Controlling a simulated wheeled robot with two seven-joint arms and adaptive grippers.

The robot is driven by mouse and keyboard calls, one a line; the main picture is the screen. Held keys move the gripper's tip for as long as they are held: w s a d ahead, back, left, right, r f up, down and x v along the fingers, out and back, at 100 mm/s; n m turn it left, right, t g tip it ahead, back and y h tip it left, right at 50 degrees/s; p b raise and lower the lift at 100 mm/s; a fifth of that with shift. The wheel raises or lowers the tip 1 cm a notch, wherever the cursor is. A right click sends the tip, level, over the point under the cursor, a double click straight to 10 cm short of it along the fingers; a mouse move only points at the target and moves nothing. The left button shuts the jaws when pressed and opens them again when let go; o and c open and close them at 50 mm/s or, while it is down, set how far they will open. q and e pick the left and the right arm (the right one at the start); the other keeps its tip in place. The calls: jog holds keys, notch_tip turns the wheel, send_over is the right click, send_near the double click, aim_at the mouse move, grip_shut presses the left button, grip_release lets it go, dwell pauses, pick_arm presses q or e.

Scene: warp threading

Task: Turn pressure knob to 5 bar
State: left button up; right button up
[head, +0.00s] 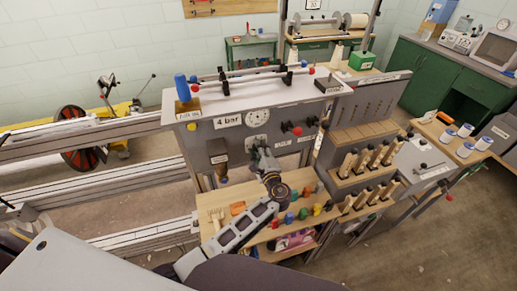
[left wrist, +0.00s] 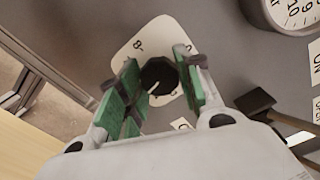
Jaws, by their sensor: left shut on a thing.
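The pressure knob (left wrist: 158,72) is black and round with a white pointer mark. It sits on a white scale plate (left wrist: 152,40) with printed numbers, on a grey panel. In the left wrist view the pointer slants towards the lower left. My left gripper (left wrist: 157,80) is shut on the knob, one green-padded finger on each side. In the head view my left gripper (head: 260,156) is at the machine's front panel and hides the knob. A sign (head: 229,122) above left reads "4 bar". My right gripper is not in view.
A round white gauge (head: 257,117) is above the gripper on the panel. A black lever-like part (left wrist: 256,103) is close by at right in the left wrist view. A wooden shelf (head: 207,226) with coloured pieces is below. Wooden-handled tools (head: 364,160) stand to the right.

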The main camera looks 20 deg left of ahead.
pick_arm(q)
jog(key=o, duration=1)
jog(key=shift+d, duration=0.1)
jog(key=shift+o, duration=0.2)
jog(key=v, duration=0.7)
jog(key=shift+s, duration=0.2)
jog(key=shift+d+f, duration=0.15)
